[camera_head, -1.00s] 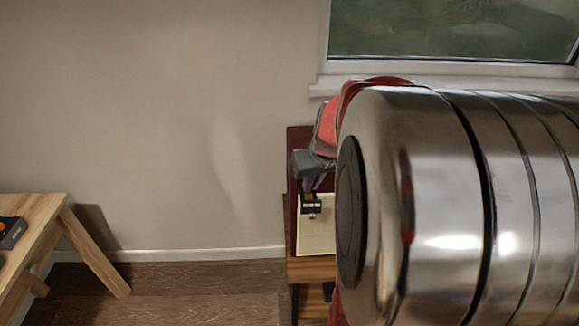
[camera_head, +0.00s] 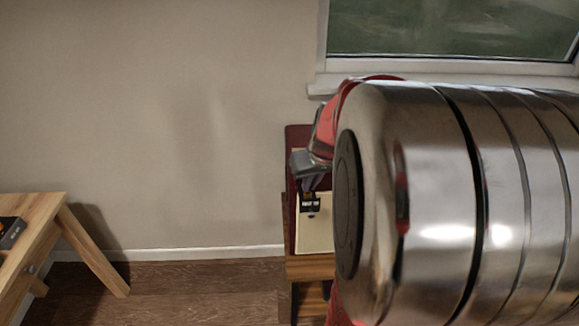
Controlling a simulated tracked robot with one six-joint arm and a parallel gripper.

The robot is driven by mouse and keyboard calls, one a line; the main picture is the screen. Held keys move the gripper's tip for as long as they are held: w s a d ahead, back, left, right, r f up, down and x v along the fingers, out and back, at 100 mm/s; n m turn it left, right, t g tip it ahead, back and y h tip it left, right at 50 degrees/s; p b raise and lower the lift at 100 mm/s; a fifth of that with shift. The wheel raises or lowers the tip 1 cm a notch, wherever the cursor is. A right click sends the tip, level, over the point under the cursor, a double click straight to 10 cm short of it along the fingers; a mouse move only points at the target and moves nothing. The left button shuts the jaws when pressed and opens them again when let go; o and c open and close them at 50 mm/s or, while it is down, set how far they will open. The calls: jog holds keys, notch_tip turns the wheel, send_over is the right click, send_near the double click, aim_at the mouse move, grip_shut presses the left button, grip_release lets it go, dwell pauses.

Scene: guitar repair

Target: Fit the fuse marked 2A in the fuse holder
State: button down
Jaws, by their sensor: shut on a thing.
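My gripper (camera_head: 309,184) is at the upper end of a pale board, beside my large shiny arm link. Its fingers point down at a small black block with white lettering (camera_head: 310,202), which may be the fuse holder. The fingertips meet or overlap the block's upper edge; I cannot tell whether they touch it. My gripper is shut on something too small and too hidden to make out. No fuse and no 2A mark can be read. A tiny pale spot (camera_head: 311,215) shows just below the block.
The pale board (camera_head: 314,238) lies on a small wooden table (camera_head: 308,268), with a dark red surface (camera_head: 298,136) behind. My arm link hides the table's right side. A wooden bench (camera_head: 40,235) with a dark box (camera_head: 11,231) stands at left. Floor between is clear.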

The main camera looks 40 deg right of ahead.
jog(key=shift+f, duration=0.45)
dwell(0.3)
jog(key=c, duration=1.8)
grip_release()
jog(key=shift+c, duration=0.2)
jog(key=shift+o, duration=0.5)
jog(key=o, duration=0.3)
jog(key=shift+r, duration=0.15)
notch_tip(320, 180, up, 8)
jog(key=shift+m, duration=0.3)
